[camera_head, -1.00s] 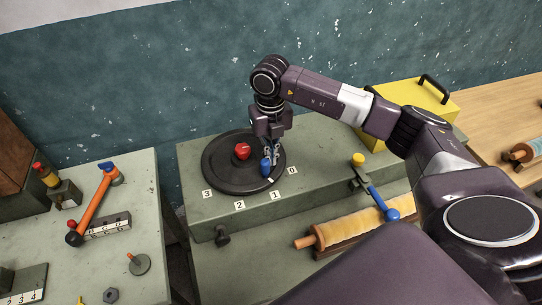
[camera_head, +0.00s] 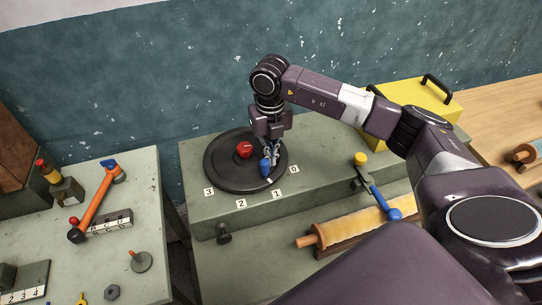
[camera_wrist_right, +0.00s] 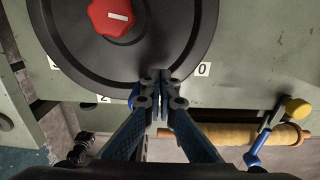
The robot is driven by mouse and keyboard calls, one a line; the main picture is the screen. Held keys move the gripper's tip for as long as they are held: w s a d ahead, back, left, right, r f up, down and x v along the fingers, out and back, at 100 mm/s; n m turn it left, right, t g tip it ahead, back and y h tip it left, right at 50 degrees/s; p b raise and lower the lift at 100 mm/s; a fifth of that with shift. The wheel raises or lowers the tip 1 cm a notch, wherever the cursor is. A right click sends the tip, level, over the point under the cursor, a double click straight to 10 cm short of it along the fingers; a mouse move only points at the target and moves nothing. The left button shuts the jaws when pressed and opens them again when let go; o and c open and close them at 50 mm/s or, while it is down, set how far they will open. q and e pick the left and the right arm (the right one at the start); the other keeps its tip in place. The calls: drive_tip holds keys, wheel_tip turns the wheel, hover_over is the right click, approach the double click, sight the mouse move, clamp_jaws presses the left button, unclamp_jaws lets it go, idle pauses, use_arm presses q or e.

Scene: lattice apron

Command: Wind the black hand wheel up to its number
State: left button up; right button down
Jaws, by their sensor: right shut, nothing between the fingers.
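The black hand wheel (camera_head: 226,176) lies flat on a grey-green bench, with a red knob (camera_head: 244,149) at its middle and a blue handle (camera_head: 266,168) near its front right edge. Number plates 3 (camera_head: 209,191), 2 (camera_head: 241,204), 1 (camera_head: 278,195) and 0 (camera_head: 294,169) stand round its front. A pale mark on the rim lies near plate 1. My right gripper (camera_head: 272,156) points down, shut and empty, right beside the blue handle. In the right wrist view the fingers (camera_wrist_right: 162,76) partly cover the handle (camera_wrist_right: 133,98); contact is unclear. Plate 1 is hidden there. My left gripper is out of view.
A lever with a blue end (camera_head: 394,214) and a yellow knob (camera_head: 360,159) stand right of the wheel. A wooden roller (camera_head: 345,230) lies in front. A yellow box (camera_head: 415,98) stands behind.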

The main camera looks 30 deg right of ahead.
sight(278, 163)
drive_tip(key=shift+w+d+b, duration=0.15)
drive_tip(key=shift+d+b, duration=0.3)
drive_tip(key=shift+d, duration=1.05)
drive_tip(key=shift+r, duration=0.1)
wheel_tip(278, 163, up, 8)
drive_tip(key=p, duration=0.5)
idle(0.5)
